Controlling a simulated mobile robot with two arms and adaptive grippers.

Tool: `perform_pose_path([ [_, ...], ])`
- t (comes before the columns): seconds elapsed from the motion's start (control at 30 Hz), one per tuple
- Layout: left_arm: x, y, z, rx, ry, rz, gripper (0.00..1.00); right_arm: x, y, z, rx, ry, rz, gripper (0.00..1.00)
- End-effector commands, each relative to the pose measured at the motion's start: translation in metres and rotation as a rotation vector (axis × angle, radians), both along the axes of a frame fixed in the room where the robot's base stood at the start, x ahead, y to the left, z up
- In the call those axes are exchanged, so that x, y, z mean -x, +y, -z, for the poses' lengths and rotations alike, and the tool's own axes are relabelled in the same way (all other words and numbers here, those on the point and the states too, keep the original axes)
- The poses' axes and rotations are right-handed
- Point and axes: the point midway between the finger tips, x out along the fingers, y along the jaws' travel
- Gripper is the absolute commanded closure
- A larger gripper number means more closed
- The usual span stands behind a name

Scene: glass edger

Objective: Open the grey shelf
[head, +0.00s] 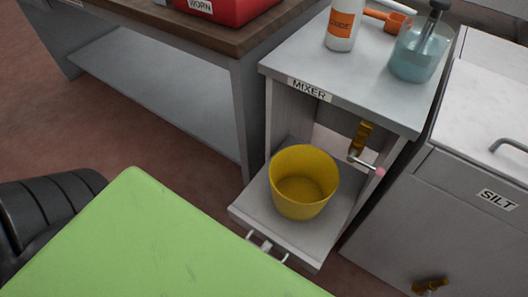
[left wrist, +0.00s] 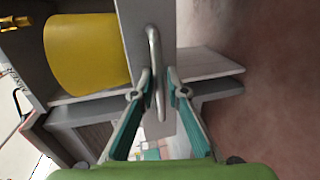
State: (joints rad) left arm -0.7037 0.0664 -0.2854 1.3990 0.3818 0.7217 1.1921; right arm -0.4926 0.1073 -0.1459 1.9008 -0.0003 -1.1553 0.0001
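The grey shelf (head: 239,208) sticks out from under the cabinet labelled MIXER (head: 372,88), with a yellow bucket (head: 303,182) standing on it. A metal handle (head: 266,247) is on the shelf's front. My left gripper's green body covers the lower left of the head view and hides its fingers there. In the left wrist view the left gripper (left wrist: 160,80) is open, with one fingertip on each side of the handle (left wrist: 154,60). The left fingertip looks very close to the bar; I cannot tell if it touches. My right gripper is not in view.
A brass valve with a pink-tipped rod (head: 366,160) is beside the bucket. A bottle (head: 343,25) and a beaker (head: 412,58) stand on the cabinet top. A SILT cabinet (head: 455,190) is at right, a workbench (head: 225,35) at the back left. The floor before the workbench is clear.

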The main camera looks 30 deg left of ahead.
Motion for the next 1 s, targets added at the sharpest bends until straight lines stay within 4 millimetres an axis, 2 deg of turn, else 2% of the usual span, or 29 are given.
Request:
perform_pose_path([
  [0.23,0.009,0.0,-0.002,0.0,0.0,0.001,0.86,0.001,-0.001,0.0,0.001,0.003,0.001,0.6],
  [0.7,0.098,0.003,-0.02,0.0,0.003,0.001,0.86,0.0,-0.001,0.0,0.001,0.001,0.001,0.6],
  [0.83,0.112,0.004,-0.023,0.0,0.002,0.0,0.86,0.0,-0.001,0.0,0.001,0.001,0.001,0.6],
  [1.0,0.118,0.004,-0.025,0.0,-0.001,0.0,0.86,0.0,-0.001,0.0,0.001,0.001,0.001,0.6],
])
